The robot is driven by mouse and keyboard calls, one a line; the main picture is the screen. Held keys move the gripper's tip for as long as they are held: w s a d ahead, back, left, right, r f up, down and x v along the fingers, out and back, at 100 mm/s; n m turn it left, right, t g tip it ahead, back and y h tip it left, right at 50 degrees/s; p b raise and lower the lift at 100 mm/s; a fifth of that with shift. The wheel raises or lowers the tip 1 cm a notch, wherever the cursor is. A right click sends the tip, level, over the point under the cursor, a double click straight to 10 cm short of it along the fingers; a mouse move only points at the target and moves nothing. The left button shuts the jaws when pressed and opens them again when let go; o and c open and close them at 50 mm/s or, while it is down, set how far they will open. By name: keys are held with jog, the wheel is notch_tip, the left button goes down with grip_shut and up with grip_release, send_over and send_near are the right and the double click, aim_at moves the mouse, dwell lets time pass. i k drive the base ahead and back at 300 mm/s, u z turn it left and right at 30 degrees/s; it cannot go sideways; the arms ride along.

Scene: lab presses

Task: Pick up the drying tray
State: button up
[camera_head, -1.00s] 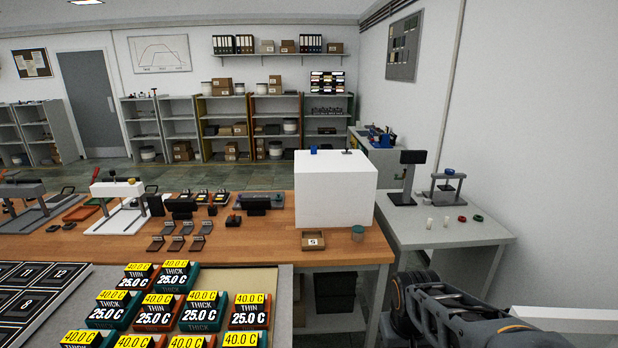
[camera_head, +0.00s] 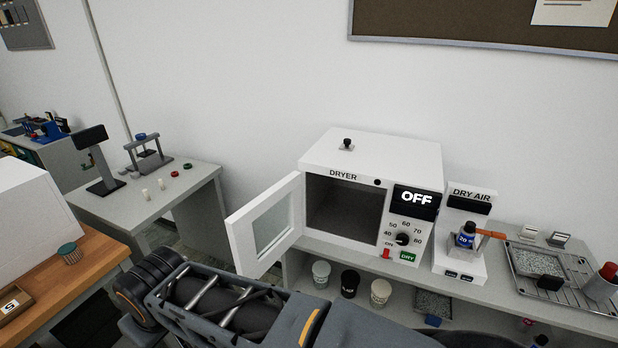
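A shallow metal tray (camera_head: 515,262) with grey granules in it sits on a wire rack on the right part of the bench; it looks like the drying tray. A dark block-like item covers part of its contents. A second patch of pale granules, perhaps in another tray (camera_head: 433,304), shows on the shelf below. The white dryer (camera_head: 318,152) stands left of the rack with its door (camera_head: 265,228) open and its display reading OFF. Its chamber looks empty. My arm crosses the bottom of the view, left of and below the tray; my gripper is out of view.
A DRY AIR unit (camera_head: 459,262) with a small blue-labelled bottle stands between dryer and rack. A red-capped container (camera_head: 600,284) is at the rack's right end. Several cups stand on the shelf below the dryer. The open door juts out toward me.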

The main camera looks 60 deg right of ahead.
aim_at(551, 272)
jog(key=z, duration=5.3)
jog(key=i, duration=1.9)
